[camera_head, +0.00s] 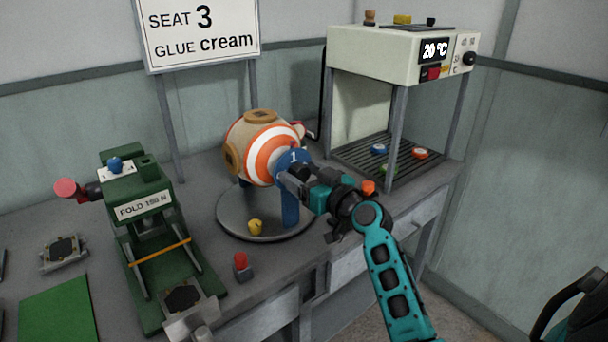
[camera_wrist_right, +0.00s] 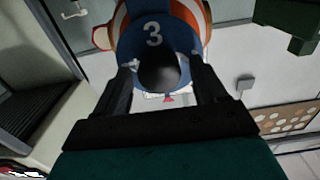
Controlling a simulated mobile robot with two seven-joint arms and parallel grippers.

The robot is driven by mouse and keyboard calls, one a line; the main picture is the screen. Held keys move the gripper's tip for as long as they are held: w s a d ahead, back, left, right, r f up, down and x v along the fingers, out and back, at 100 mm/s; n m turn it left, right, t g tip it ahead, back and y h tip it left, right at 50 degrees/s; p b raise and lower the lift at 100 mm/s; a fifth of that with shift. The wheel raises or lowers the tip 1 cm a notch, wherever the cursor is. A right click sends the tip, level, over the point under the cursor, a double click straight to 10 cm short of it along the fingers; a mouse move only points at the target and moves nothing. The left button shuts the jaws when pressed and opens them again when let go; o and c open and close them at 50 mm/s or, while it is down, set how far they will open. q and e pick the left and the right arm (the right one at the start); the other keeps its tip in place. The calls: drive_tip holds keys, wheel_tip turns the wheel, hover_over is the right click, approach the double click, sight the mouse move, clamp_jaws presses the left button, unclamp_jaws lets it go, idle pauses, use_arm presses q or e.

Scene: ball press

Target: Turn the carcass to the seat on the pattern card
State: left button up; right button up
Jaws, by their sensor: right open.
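The carcass (camera_head: 262,150) is a tan ball with orange and white rings, held on a round grey stand. A blue seat marked 1 (camera_head: 294,157) faces the head camera. The pattern card (camera_head: 203,32) reads "SEAT 3, GLUE cream". My right gripper (camera_head: 287,176) is at the blue part on the carcass's right side. In the right wrist view, its open fingers (camera_wrist_right: 163,88) stand either side of a dark round knob (camera_wrist_right: 159,70); I cannot tell whether they touch it. My left gripper is not in view.
A green press (camera_head: 140,185) labelled "FOLD" stands at the left. A heater (camera_head: 390,55) showing 20 °C stands behind right, with small coloured discs on its rack (camera_head: 365,155). A yellow piece (camera_head: 255,227) lies on the stand's base. A red button (camera_head: 241,262) is near the bench's front edge.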

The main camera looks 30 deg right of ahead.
drive_tip(key=shift+c, duration=0.2)
drive_tip(key=shift+r, duration=0.15)
clamp_jaws()
idle(0.3)
